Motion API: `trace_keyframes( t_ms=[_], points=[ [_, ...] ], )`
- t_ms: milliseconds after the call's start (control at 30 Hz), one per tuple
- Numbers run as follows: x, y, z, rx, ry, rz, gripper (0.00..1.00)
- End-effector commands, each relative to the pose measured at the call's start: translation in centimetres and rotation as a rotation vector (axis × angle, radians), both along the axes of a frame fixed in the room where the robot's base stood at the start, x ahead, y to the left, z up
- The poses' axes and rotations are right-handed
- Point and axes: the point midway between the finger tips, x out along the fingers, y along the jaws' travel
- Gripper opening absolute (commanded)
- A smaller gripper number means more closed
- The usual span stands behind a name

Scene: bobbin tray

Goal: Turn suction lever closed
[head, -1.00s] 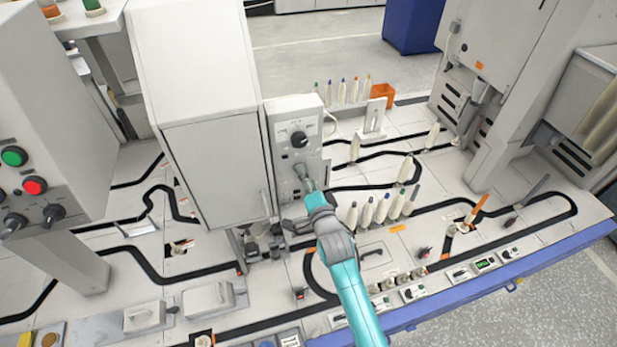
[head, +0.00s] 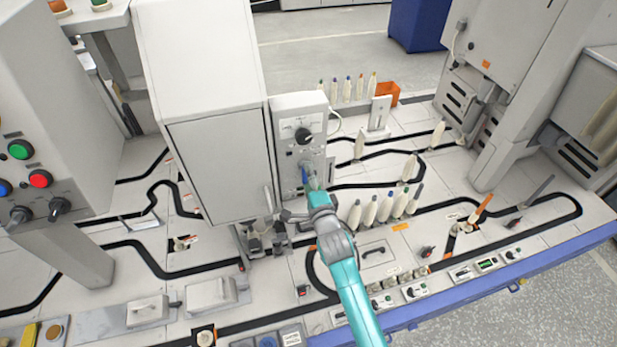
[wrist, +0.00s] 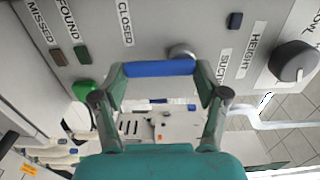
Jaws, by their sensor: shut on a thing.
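The suction lever has a blue handle (wrist: 160,69), seen in the wrist view lying across between my two fingertips. Its round metal pivot (wrist: 181,51) shows just behind it on the grey panel, between the "CLOSED" label (wrist: 125,22) and the "SUCTION" label (wrist: 224,67). My gripper (head: 311,180) is at the front of the control panel (head: 286,166) and is shut on the lever handle, one fingertip at each end. In the head view a bit of the blue lever (head: 304,174) shows above the fingers; the rest is hidden by them.
A black height knob (head: 303,135) sits above the lever on the same panel. A green part (wrist: 85,87) and the "FOUND" and "MISSED" labels are at the wrist view's left. A tall grey cabinet (head: 222,165) stands close left; several bobbins (head: 370,211) stand to the right.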

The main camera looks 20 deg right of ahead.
Motion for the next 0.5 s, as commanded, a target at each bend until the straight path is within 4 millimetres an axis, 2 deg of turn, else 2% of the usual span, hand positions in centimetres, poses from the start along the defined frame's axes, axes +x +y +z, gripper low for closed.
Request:
trace_keyframes(
  t_ms=[167, 200, 267, 300, 500],
  points=[
    [-0.01, -0.01, -0.08, 0.003, 0.002, 0.000, 0.38],
    [-0.02, -0.01, -0.08, 0.003, 0.002, 0.000, 0.80],
    [-0.01, 0.00, -0.08, 0.002, 0.002, 0.000, 0.95],
    [-0.01, 0.00, -0.07, 0.002, 0.002, 0.000, 0.98],
    [-0.01, 0.01, -0.05, 0.001, 0.001, 0.000, 0.98]
  ],
)
